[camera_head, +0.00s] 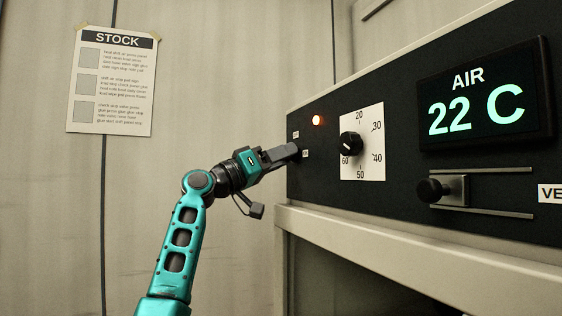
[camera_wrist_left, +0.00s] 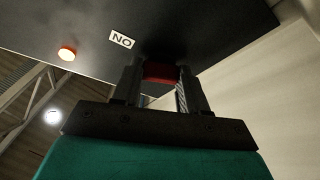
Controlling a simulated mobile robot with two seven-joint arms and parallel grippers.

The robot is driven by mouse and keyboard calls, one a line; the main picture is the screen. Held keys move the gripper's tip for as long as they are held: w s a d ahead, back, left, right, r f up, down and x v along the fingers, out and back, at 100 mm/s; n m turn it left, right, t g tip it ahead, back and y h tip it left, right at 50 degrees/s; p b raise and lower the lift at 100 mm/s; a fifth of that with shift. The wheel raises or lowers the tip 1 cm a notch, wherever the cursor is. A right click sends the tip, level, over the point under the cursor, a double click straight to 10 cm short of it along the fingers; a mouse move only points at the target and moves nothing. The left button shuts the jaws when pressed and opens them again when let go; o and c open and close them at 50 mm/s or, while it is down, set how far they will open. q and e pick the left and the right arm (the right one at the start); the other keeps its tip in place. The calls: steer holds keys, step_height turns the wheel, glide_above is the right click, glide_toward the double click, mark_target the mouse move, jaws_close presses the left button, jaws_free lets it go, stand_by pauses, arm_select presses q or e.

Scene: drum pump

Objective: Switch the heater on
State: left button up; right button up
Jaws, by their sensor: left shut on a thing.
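The heater's black control panel (camera_head: 405,190) is at the right in the head view. My left gripper (camera_head: 292,150) reaches its left end, beside two small white labels (camera_head: 296,135). In the left wrist view, its two fingers (camera_wrist_left: 160,80) stand on either side of a red part (camera_wrist_left: 160,72) on the panel face, likely a switch, and are shut on it. One label (camera_wrist_left: 121,40) beside it reads "ON" upside down. The gripper hides this red part in the head view, so I cannot tell its position. An orange-red indicator lamp (camera_head: 317,120) glows above.
A dial (camera_head: 350,144) on a white scale and a display (camera_head: 483,95) reading "AIR 22 C" are further right. A slider knob (camera_head: 432,190) sits on rails below. A beige ledge (camera_head: 400,245) runs under the panel. A stock sheet (camera_head: 112,82) hangs on the wall.

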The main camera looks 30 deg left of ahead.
arm_select(q)
steer(key=shift+w+m+g+h, duration=0.1)
steer(key=shift+m+g+h, duration=0.55)
steer(key=shift+m, duration=0.95)
steer(key=shift+m+g+h, duration=0.35)
steer(key=shift+m+h, duration=0.5)
steer(key=shift+m, duration=0.75)
steer(key=o, duration=1.1)
steer(key=shift+c, duration=0.2)
steer(key=b+v, duration=0.3)
steer(key=v, duration=1)
steer(key=shift+f, duration=0.1)
